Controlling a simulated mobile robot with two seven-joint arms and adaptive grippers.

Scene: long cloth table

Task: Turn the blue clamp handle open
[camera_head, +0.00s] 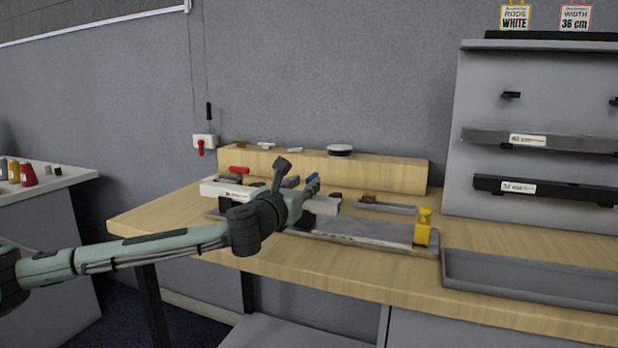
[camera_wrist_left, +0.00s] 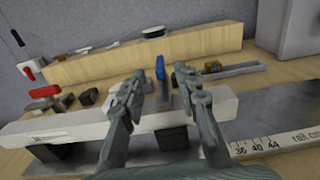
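The blue clamp handle (camera_head: 312,180) stands over the light bar on the bench fixture, just past my left gripper (camera_head: 304,190). In the left wrist view the blue handle (camera_wrist_left: 153,61) shows beyond the fingertips, close to the left finger. My left gripper (camera_wrist_left: 170,70) is open, with a narrow gap between its fingertips. A grey upright part of the clamp shows in that gap. I cannot tell whether a finger touches the handle. The white bar (camera_wrist_left: 70,124) lies beneath the fingers. The lower part of the clamp is hidden by my gripper. My right gripper is not in view.
A red clamp handle (camera_head: 239,170) is on the fixture's left. A yellow stop (camera_head: 423,228) stands at its right end. A wooden ledge (camera_head: 390,172) runs behind. A grey tray (camera_head: 530,277) sits front right, below a rod rack (camera_head: 470,95).

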